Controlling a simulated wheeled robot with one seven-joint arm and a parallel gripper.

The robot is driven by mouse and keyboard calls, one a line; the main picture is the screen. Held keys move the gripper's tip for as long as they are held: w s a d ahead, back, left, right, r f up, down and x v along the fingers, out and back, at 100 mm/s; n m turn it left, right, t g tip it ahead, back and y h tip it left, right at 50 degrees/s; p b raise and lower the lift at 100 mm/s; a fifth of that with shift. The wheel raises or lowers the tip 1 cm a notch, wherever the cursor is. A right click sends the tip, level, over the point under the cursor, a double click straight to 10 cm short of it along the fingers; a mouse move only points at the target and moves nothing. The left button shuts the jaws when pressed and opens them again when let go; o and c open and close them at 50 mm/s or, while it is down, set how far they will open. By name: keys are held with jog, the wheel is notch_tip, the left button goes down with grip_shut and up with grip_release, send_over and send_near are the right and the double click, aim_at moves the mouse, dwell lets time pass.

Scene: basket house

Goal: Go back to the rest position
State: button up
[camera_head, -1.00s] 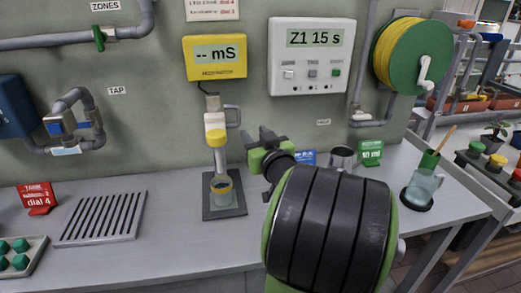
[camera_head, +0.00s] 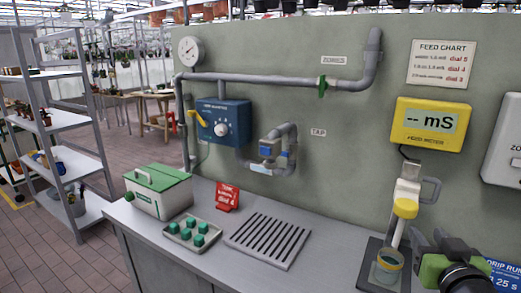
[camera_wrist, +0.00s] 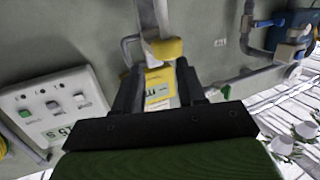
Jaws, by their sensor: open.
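My gripper (camera_head: 449,246) shows at the lower right in the head view, green and black, just right of the conductivity probe. In the wrist view my gripper (camera_wrist: 157,88) has its two dark fingers apart, with nothing held between them. The yellow-banded probe (camera_head: 405,207) hangs beside it under the yellow mS meter (camera_head: 430,124). A small cup (camera_head: 388,265) stands below the probe on a dark plate. In the wrist view, the yellow meter (camera_wrist: 158,90) shows beyond the fingers.
The bench holds a slotted drain (camera_head: 268,240), a tray of green cubes (camera_head: 193,234), a red card (camera_head: 227,196) and a green-lidded box (camera_head: 158,192). The blue dial box (camera_head: 223,122) and pipes are on the wall. Metal shelves (camera_head: 62,130) stand left, with open floor between.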

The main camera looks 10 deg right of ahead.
jog(key=w+a+f+n+g+y, duration=0.1)
jog(key=a+f+n+y, duration=0.1)
jog(key=a, duration=0.4)
jog(key=w+a+f+n+g+y, duration=0.1)
jog(key=a+f+y, duration=0.15)
jog(key=a, duration=0.45)
jog(key=s+a+f+g+y, duration=0.1)
jog(key=s+a+f+g, duration=0.3)
jog(key=s, duration=0.4)
jog(key=s+a+f+g+y, duration=0.1)
jog(key=s+a+f+g, duration=0.1)
jog(key=s+a+g, duration=0.4)
notch_tip(320, 180, up, 14)
jog(key=s+t+p, duration=0.1)
jog(key=t+p, duration=0.1)
jog(key=p, duration=1.1)
jog(key=shift+s+a+f+n, duration=0.15)
jog(key=shift+a+f+n, duration=0.15)
jog(key=shift+n, duration=0.1)
jog(key=shift+h, duration=0.25)
